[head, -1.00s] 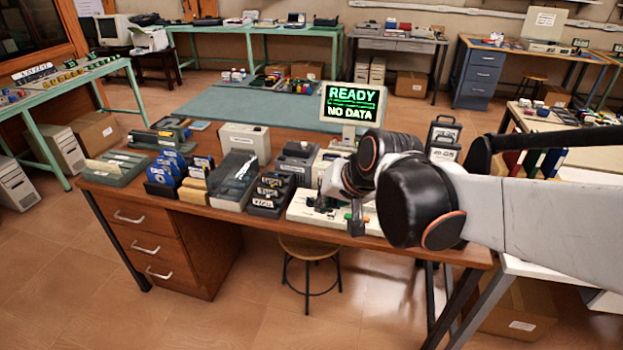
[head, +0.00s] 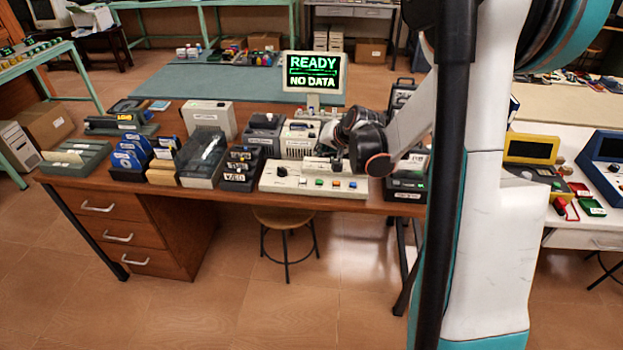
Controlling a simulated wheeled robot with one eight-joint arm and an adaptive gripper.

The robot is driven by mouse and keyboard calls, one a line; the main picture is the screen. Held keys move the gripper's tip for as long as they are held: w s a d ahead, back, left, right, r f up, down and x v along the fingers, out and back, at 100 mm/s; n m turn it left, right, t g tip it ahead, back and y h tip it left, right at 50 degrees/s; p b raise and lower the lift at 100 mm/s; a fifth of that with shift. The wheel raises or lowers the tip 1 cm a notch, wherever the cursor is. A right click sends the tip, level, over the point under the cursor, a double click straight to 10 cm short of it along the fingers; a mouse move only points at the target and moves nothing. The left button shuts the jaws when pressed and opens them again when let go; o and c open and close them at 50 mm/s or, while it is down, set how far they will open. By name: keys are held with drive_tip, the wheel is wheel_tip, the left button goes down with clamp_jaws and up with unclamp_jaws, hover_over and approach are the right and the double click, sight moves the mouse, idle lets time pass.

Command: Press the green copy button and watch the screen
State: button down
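A white control panel (head: 300,187) lies at the front edge of the wooden desk, with a black knob at its left. The small green button (head: 319,182) shows on it, left of an orange button (head: 336,183) and a blue button (head: 352,184). The screen (head: 313,72) stands behind and reads "READY" and "NO DATA" in green and white letters. My gripper (head: 336,140) appears above and behind the right part of the panel, apart from the green button in the picture. My dark wrist partly covers it, and its fingers are too small to judge.
Disk boxes (head: 130,152), a tall grey case (head: 203,158) and grey devices (head: 263,132) crowd the desk around the panel. A stool (head: 287,222) stands below. At right, a white table holds a yellow-framed device (head: 531,149) and a blue one (head: 606,158).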

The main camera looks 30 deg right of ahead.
sight(322, 180)
drive_tip(key=shift+w+d+f, duration=0.2)
drive_tip(key=shift+d+f, duration=0.2)
drive_tip(key=shift+d, duration=0.05)
drive_tip(key=shift+f+b, duration=3.15)
drive_tip(key=shift+f, duration=1.25)
drive_tip(key=shift+f+b, duration=0.4)
drive_tip(key=shift+b, duration=0.05)
drive_tip(key=shift+f+b, duration=0.35)
drive_tip(key=shift+f, duration=0.05)
drive_tip(key=shift+r, duration=0.1)
drive_tip(key=shift+r+p, duration=0.55)
drive_tip(key=shift+r, duration=0.2)
